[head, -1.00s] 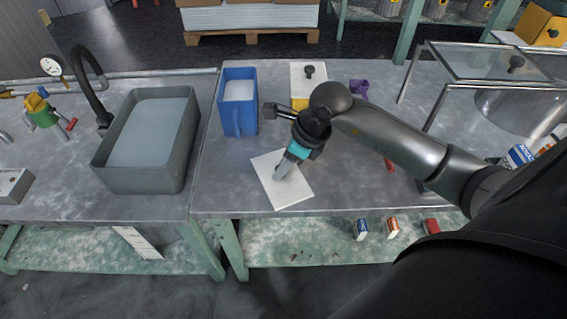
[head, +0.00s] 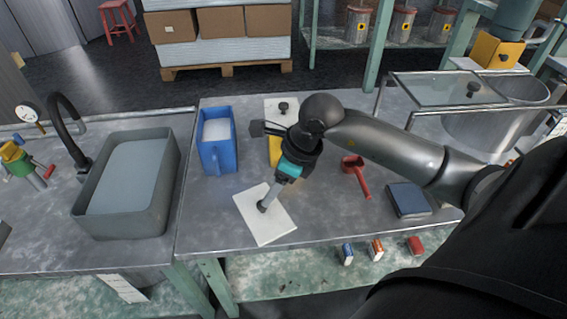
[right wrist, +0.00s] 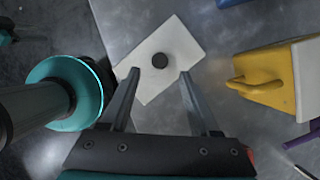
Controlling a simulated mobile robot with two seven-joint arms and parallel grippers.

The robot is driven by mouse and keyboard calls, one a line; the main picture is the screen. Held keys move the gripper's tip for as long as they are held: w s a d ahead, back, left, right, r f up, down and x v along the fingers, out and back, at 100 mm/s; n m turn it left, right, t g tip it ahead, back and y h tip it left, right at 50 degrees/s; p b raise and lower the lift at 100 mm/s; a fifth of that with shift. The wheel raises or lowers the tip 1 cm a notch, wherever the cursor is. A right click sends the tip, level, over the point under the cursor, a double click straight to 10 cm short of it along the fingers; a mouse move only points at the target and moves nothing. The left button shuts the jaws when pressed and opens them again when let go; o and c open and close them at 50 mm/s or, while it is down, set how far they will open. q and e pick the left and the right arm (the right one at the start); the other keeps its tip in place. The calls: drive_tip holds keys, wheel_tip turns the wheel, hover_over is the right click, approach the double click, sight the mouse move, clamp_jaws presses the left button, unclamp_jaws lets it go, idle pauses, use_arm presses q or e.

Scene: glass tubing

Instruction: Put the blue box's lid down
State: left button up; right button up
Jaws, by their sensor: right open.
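The blue box (head: 218,152) stands upright on the metal table, its top uncovered with white contents showing. A white square lid (head: 278,226) with a black knob lies on the table in front of it, turned at an angle; it appears flat. The lid (right wrist: 150,85) and its knob (right wrist: 160,60) also show in the right wrist view. My right gripper (head: 267,202) is just above the lid. In the right wrist view its two fingers (right wrist: 158,82) are apart, with nothing between them, and the knob shows just beyond their tips. My left gripper is not in view.
A yellow box (head: 274,152) with a white, black-knobbed lid stands behind my right gripper. A red-handled scoop (head: 358,175) and a dark blue flat object (head: 409,200) lie to the right. A grey basin (head: 85,215) is at left. Bare table surrounds the white lid.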

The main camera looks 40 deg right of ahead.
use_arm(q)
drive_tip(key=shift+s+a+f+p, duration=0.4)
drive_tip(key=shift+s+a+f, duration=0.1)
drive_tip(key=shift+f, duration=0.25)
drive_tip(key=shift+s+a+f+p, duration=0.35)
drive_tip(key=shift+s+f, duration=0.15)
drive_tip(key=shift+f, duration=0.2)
use_arm(e)
drive_tip(key=shift+v, duration=3)
drive_tip(key=shift+a, duration=0.1)
